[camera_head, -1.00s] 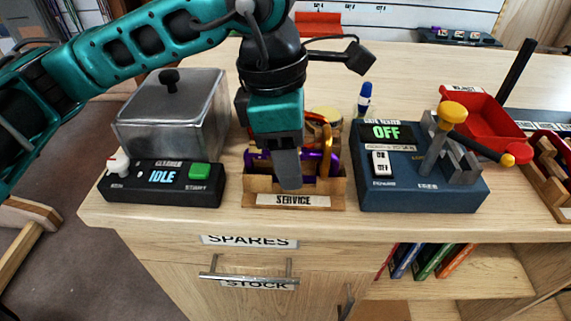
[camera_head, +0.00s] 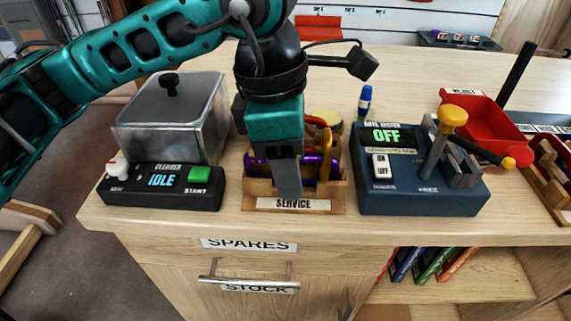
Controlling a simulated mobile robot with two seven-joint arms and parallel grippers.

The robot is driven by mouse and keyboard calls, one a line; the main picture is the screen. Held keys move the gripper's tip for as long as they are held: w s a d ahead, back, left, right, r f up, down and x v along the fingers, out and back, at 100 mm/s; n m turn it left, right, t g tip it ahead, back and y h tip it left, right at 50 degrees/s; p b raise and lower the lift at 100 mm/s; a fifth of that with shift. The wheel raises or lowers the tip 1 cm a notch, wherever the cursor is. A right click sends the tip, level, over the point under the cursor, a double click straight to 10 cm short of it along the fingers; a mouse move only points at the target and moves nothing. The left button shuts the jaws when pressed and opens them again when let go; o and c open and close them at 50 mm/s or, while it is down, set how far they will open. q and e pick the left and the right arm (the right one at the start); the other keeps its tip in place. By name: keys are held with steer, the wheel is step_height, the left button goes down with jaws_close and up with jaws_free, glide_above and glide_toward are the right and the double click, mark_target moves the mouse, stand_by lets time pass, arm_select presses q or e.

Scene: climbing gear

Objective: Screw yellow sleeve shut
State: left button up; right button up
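My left gripper (camera_head: 288,180) points down over the wooden service tray (camera_head: 294,205) near the middle of the bench. Only one broad side of its fingers shows, so I cannot tell how far apart they are. A purple carabiner (camera_head: 325,167) lies in the tray, partly behind the fingers. A yellow-orange carabiner (camera_head: 331,134) stands to the right of the gripper, partly hidden by it. I cannot make out a sleeve on it, nor whether the gripper touches either carabiner. My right gripper is not in view.
Left of the tray is the cleaner (camera_head: 160,184) reading IDLE, with a lidded metal tank (camera_head: 172,118). Right of it is the gate tester (camera_head: 420,195) reading OFF, with a yellow-knobbed lever (camera_head: 437,150). A blue marker (camera_head: 364,101) stands behind. A red bin (camera_head: 482,118) is farther right.

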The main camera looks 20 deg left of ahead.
arm_select(q)
steer(key=shift+r+p, duration=0.65)
steer(key=shift+r, duration=0.6)
steer(key=shift+w, duration=0.1)
steer(key=shift+w+a+f, duration=0.1)
steer(key=shift+w, duration=0.05)
steer(key=shift+w+a+b, duration=0.1)
steer(key=shift+w+b, duration=0.25)
steer(key=shift+f+b, duration=1.4)
steer(key=shift+b, duration=0.05)
steer(key=shift+s+d, duration=0.25)
steer(key=shift+s, duration=0.35)
